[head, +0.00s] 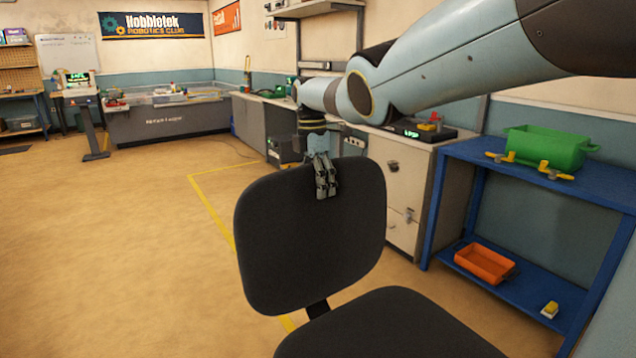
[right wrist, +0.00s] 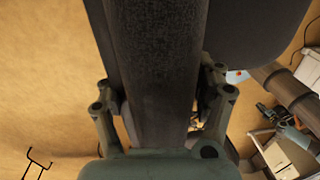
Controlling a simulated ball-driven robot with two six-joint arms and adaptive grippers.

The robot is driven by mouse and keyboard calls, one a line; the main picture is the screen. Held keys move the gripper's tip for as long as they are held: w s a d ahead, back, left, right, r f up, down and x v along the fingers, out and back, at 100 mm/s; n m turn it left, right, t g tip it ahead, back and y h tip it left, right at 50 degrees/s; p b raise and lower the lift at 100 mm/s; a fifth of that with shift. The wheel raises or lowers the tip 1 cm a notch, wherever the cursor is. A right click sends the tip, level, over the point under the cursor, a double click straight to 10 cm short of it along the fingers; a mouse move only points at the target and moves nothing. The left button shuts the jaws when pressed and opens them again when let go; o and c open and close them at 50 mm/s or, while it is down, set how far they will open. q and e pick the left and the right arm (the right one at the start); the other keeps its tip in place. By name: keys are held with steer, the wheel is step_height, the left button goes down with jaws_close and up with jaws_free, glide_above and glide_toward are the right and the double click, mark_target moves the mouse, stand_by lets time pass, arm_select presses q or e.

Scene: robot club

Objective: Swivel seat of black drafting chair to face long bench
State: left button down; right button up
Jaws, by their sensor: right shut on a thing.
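The black drafting chair shows in the head view with its backrest (head: 308,240) upright in the middle and its seat (head: 395,328) at the bottom right, cut off by the frame edge. My right gripper (head: 325,185) reaches down from above and is shut on the top edge of the backrest. In the right wrist view the backrest's dark edge (right wrist: 155,70) runs between the two fingers. The long bench (head: 262,125) runs along the wall behind the chair. My left gripper is not in view.
A blue shelf table (head: 470,155) stands at the right with a green bin (head: 548,148), yellow clamps and, on its lower shelf, an orange tray (head: 484,263). A low grey arena table (head: 165,122) stands at the back. The floor left of the chair is clear, with a yellow line (head: 212,215).

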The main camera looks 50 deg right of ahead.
steer(key=shift+a+f, duration=0.1)
steer(key=shift+f, duration=0.05)
steer(key=o, duration=1.7)
steer(key=shift+r, duration=0.2)
steer(key=r, duration=0.7)
steer(key=w+r, duration=0.1)
steer(key=r, duration=0.3)
steer(key=shift+w+d+r, duration=0.1)
steer(key=shift+d+r, duration=0.2)
steer(key=shift+r, duration=0.05)
